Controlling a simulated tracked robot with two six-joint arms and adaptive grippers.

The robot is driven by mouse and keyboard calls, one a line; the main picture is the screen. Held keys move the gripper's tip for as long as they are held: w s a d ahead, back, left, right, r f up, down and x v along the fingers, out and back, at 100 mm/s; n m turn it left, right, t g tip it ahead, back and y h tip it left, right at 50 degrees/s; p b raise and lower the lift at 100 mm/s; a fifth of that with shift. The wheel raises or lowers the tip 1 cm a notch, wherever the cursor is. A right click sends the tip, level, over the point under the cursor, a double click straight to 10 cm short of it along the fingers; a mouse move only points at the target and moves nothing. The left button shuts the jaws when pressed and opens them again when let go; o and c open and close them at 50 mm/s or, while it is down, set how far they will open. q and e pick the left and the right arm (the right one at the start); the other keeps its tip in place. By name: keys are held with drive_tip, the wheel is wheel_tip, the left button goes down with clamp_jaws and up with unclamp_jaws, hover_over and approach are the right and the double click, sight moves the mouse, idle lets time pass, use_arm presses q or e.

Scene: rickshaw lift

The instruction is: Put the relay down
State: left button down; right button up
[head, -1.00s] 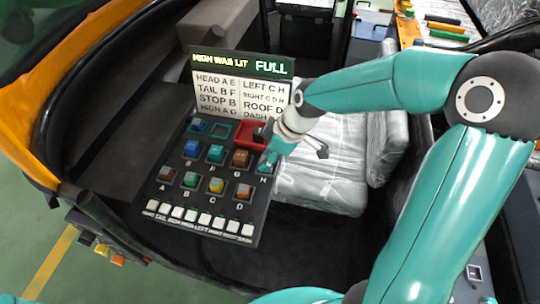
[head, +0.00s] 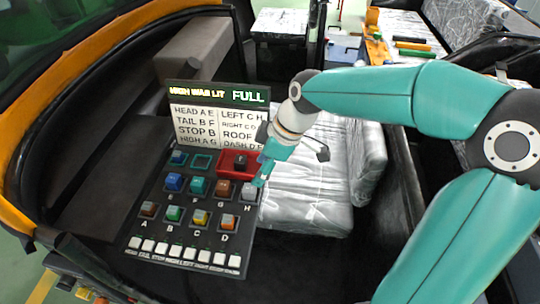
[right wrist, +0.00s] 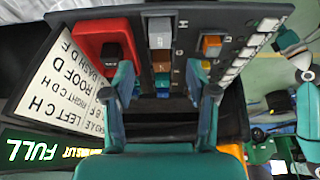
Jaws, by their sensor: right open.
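The relay board (head: 143,229) stands tilted on the vehicle floor, with rows of coloured relays. A grey relay (head: 249,191) sits at socket H, and it also shows in the right wrist view (right wrist: 160,33). A dark relay (head: 240,163) sits in the red tray (head: 226,160) at the board's upper right, also in the right wrist view (right wrist: 112,57). My right gripper (head: 262,178) is over the board's right edge by H. In the right wrist view its fingers (right wrist: 165,85) are spread, with no relay gripped between them.
The sign (head: 217,122) behind the board reads "HIGH WAS LIT" and "FULL". A teal-outlined square (head: 202,162) beside the upper blue relay looks empty. A plastic-wrapped seat (head: 310,185) is right of the board. White switches (head: 190,252) line its front edge.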

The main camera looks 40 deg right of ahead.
drive_tip(key=v, duration=0.4)
idle(0.5)
